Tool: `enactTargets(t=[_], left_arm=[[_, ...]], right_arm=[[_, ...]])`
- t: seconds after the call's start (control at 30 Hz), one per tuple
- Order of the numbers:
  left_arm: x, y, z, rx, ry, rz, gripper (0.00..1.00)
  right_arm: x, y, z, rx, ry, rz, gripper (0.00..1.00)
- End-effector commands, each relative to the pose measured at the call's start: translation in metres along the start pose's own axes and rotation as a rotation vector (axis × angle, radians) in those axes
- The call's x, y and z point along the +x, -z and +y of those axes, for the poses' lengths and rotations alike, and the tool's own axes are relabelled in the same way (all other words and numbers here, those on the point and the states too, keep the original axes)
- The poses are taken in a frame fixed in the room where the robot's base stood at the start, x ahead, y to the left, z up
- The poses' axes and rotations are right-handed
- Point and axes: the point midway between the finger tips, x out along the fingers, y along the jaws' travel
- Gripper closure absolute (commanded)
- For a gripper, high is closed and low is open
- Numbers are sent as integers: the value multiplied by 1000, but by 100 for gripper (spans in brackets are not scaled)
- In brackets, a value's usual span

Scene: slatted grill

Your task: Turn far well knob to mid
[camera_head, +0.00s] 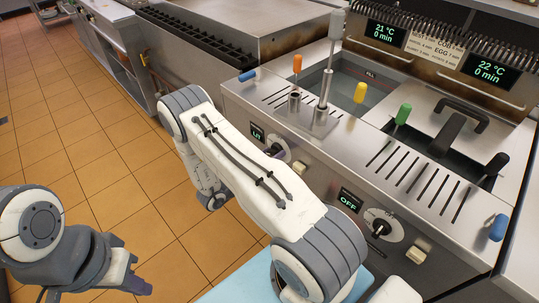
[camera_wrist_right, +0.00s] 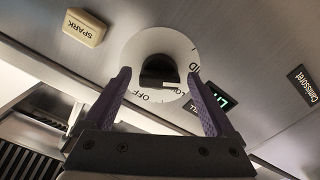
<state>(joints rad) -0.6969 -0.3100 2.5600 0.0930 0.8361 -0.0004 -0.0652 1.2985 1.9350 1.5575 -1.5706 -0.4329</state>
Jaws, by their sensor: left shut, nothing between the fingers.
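The far well knob (camera_wrist_right: 158,72) is dark and sits on a white round dial in the right wrist view. OFF, LO and part of another label show around it, and a small lit display (camera_wrist_right: 218,98) is beside it, its text hard to read. My right gripper (camera_wrist_right: 160,78) is open, its purple fingers on either side of the knob; I cannot tell whether they touch it. In the head view the right forearm hides that gripper and part of the far dial (camera_head: 284,151). My left gripper (camera_head: 138,284) is shut and empty at lower left, away from the fryer.
The near well knob (camera_head: 379,227) is on the same front panel, under a display reading OFF. A beige SPARK button (camera_wrist_right: 85,27) is beside the far dial. Colored handles and a black basket handle (camera_head: 460,122) stand on top. Open tiled floor (camera_head: 95,150) is at left.

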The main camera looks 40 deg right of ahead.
Motion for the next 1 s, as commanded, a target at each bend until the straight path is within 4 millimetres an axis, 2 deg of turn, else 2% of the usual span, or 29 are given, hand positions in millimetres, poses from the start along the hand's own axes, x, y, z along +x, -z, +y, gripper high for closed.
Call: enactTargets(t=[0.17,0.27,0.7,0.83,1.0], left_arm=[[0,0,0,0,0,0,100],[2,0,0,0,0,0,100],[14,-1,-1,0,0,0,100],[14,-1,-1,0,0,0,100],[14,-1,-1,0,0,0,100]], right_arm=[[-2,0,0,1,0,1,10],[-11,0,-1,1,2,2,10],[-91,0,-2,2,4,2,10],[-102,0,-1,1,3,1,10],[-106,0,0,1,0,0,10]])
